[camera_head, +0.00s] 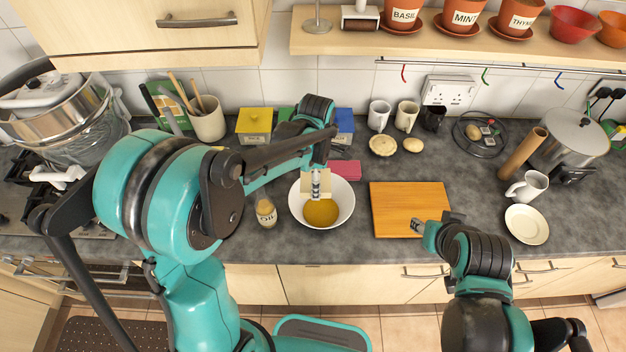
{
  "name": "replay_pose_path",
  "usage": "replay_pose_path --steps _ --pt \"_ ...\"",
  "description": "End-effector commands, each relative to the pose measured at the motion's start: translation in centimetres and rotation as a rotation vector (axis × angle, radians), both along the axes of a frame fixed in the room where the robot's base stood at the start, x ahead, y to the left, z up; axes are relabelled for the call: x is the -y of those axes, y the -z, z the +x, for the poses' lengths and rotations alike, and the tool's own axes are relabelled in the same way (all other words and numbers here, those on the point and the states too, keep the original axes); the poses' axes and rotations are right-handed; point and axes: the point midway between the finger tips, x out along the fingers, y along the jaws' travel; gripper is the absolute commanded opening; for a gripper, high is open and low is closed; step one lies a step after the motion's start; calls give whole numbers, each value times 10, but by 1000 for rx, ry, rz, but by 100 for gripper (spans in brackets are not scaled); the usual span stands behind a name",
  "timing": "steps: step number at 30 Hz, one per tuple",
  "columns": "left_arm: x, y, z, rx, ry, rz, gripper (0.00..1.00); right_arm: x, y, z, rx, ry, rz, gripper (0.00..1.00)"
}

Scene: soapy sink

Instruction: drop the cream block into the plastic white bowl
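The white bowl (344,207) stands on the dark counter in the middle, with a yellow-orange filling at its bottom. My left gripper (316,186) points down over the bowl. It is shut on the cream block (325,180), which shows on both sides of the fingers, above the filling. The fingers hide part of the block.
A wooden cutting board (408,205) lies right of the bowl. A small jar (266,212) stands to its left and a pink block (346,169) behind it. A white mug (528,187) and saucer (526,225) are at the right. A shelf (440,47) overhangs the back.

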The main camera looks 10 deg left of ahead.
Motion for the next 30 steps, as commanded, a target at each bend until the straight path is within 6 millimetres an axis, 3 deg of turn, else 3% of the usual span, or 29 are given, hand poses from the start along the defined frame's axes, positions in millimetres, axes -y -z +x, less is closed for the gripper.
replay_pose_path --steps 18,27,28,30 --pt "0 59 0 0 0 0 35 0 43 0 0 0 0 40" --pt "0 59 0 0 0 0 35 0 42 0 0 0 0 40" --pt "0 59 0 0 0 0 78 0 42 0 0 0 0 40" --pt "0 59 0 0 0 0 96 0 42 0 0 0 0 40"
